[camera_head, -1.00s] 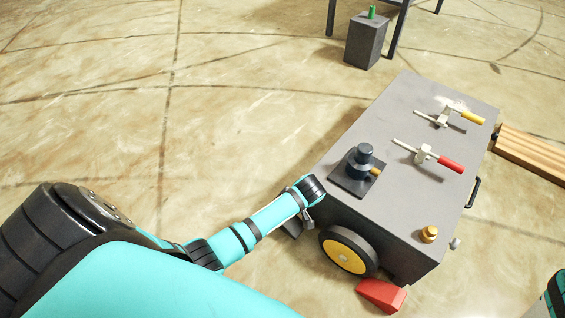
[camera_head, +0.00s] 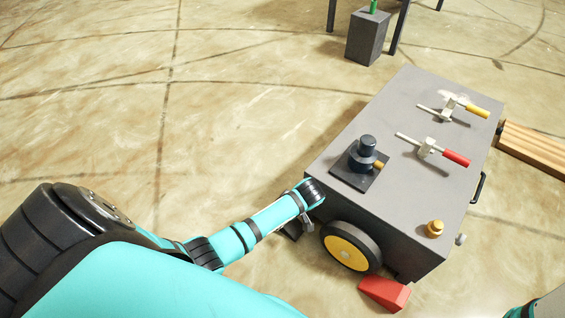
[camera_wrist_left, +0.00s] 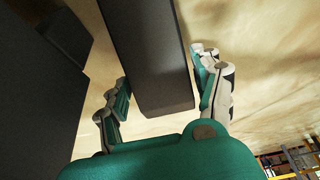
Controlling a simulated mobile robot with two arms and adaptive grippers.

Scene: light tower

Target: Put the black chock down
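The black chock shows in the left wrist view as a long dark bar (camera_wrist_left: 152,55) between the two fingers of my left gripper (camera_wrist_left: 165,90). The fingers lie close along both its sides and look shut on it; exact contact is hard to see. In the head view a small dark part of the chock (camera_head: 292,231) shows low beside the cart's wheel, under my left wrist. Whether it touches the floor is unclear. My left gripper is mostly hidden there behind the wrist. My right gripper is out of view; only a bit of that arm shows at bottom right.
The grey cart (camera_head: 400,120) stands right of my left arm, with a yellow-hubbed wheel (camera_head: 347,252) and a red chock (camera_head: 385,292) by it. Clamps and a black fixture (camera_head: 362,160) sit on top. Wooden beams (camera_head: 535,148) lie at right. The floor at left is clear.

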